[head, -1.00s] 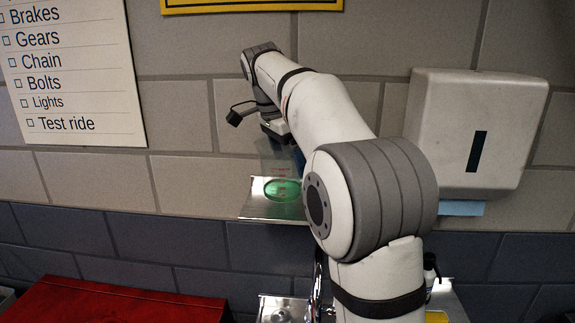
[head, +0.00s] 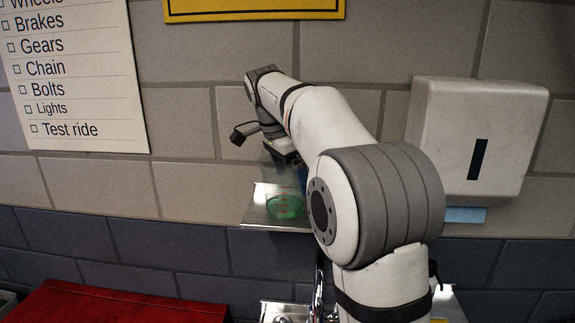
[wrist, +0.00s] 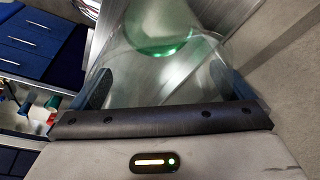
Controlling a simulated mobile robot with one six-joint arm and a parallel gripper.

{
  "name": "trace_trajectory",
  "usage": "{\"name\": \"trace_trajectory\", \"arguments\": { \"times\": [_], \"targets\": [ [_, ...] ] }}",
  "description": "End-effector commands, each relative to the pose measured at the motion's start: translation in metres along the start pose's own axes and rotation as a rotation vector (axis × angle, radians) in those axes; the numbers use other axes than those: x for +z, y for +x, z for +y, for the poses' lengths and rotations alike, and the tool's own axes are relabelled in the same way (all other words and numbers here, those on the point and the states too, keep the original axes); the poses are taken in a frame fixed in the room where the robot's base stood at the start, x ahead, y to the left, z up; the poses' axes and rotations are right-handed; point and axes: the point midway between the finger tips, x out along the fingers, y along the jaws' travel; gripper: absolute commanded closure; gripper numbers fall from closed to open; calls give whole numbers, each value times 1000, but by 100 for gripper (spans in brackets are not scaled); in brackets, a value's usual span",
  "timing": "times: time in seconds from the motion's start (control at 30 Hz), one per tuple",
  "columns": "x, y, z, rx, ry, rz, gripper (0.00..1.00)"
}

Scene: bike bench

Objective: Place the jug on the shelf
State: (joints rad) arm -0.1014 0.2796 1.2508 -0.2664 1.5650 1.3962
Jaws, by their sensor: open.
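The clear jug (head: 285,207) holds green liquid and stands on the metal shelf (head: 257,212) on the tiled wall. My gripper (head: 289,168) is above the shelf at the jug's upper part, partly hidden by my own arm. In the wrist view the jug's green liquid (wrist: 160,38) shows beyond the dark palm bar. My open gripper (wrist: 163,85) has a dark blue finger on either side of the clear jug wall. I cannot tell whether a finger touches it. The shelf's right part is hidden behind my arm.
A white dispenser (head: 475,135) hangs on the wall to the right. A checklist board (head: 75,80) hangs at left. A red box (head: 115,305) is below at left. In the wrist view, blue drawers (wrist: 35,45) and a bin of small items (wrist: 30,110) stand at left.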

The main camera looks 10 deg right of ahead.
Motion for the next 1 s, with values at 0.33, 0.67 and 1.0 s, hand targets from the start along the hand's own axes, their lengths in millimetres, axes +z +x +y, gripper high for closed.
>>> {"name": "trace_trajectory", "arguments": {
  "times": [0.33, 0.67, 1.0],
  "targets": [
    [0, -50, -1, -4, -1, 1, 0],
    [0, -105, -1, -2, 0, 1, 0],
    [0, -122, 0, 0, -2, 0, 0]
  ]
}}
